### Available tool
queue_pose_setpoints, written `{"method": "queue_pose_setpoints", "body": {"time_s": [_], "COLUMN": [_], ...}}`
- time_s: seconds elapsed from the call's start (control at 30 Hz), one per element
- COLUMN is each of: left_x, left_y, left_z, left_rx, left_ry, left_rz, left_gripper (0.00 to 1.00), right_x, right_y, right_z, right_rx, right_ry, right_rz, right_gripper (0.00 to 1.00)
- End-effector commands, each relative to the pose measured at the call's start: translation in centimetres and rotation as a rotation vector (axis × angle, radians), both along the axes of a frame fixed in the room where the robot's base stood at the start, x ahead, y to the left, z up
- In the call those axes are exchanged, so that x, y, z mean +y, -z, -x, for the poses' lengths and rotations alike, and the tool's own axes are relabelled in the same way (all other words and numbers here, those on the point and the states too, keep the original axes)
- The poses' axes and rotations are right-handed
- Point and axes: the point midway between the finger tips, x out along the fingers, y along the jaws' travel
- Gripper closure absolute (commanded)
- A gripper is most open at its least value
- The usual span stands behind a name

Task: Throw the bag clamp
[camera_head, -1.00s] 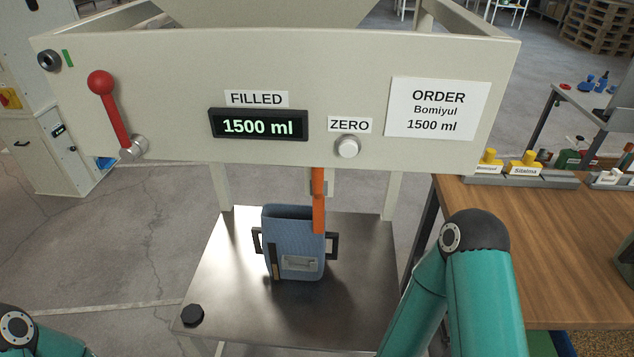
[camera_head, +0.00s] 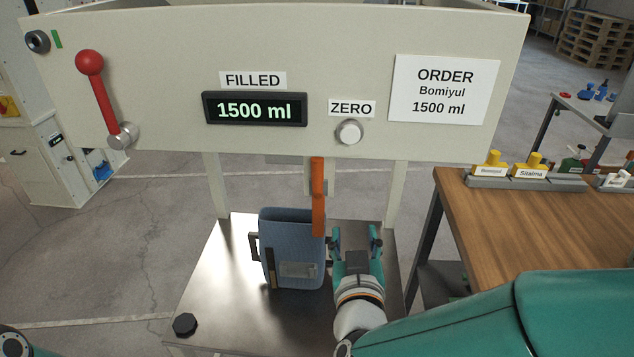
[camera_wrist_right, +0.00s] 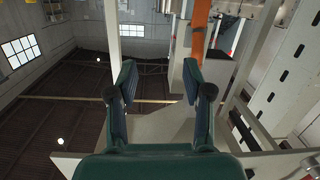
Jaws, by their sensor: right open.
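An orange lever (camera_head: 318,195), which looks like the bag clamp's handle, hangs straight down below the front panel. Its lower end is in front of the right part of a blue bag (camera_head: 290,255). The bag stands upright on the metal platform, with a dark handle showing on its left side. My right gripper (camera_head: 356,240) is open and empty, just right of the lever and bag, apart from the lever. In the right wrist view the open fingers (camera_wrist_right: 158,85) have nothing between them, and the orange lever (camera_wrist_right: 200,28) is beyond the right finger. My left gripper is out of view.
The front panel (camera_head: 180,85) overhangs the platform (camera_head: 215,290). It carries a red lever (camera_head: 102,95), a display reading 1500 ml (camera_head: 255,110) and a ZERO knob (camera_head: 349,132). Frame posts stand behind. A wooden table (camera_head: 540,220) with labelled yellow items is at the right.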

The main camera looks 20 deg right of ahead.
Motion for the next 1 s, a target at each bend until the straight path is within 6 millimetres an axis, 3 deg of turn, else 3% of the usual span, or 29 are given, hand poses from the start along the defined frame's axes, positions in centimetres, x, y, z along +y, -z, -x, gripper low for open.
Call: {"method": "queue_pose_setpoints", "body": {"time_s": [0.1, 0.17, 0.3, 0.47, 0.7, 1.0], "left_x": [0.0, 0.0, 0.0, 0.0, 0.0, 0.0], "left_y": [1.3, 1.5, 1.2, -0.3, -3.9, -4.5], "left_z": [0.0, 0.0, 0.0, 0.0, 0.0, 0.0], "left_rx": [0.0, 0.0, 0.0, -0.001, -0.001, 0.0], "left_ry": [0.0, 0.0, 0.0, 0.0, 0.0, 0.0], "left_rz": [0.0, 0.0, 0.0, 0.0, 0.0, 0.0], "left_gripper": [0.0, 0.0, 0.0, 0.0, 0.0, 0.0], "right_x": [3.2, 4.1, 5.3, 5.2, 4.8, 3.8], "right_y": [-3.9, -5.0, -5.8, -6.1, -6.3, -5.8], "right_z": [1.7, 2.3, 2.5, 1.8, -0.2, -6.9], "right_rx": [-0.121, -0.15, -0.165, -0.163, -0.157, -0.164], "right_ry": [-0.09, -0.119, -0.15, -0.148, -0.149, -0.147], "right_rz": [-0.058, -0.072, -0.076, -0.071, -0.073, -0.077], "right_gripper": [0.49, 0.49, 0.49, 0.49, 0.49, 0.49]}}
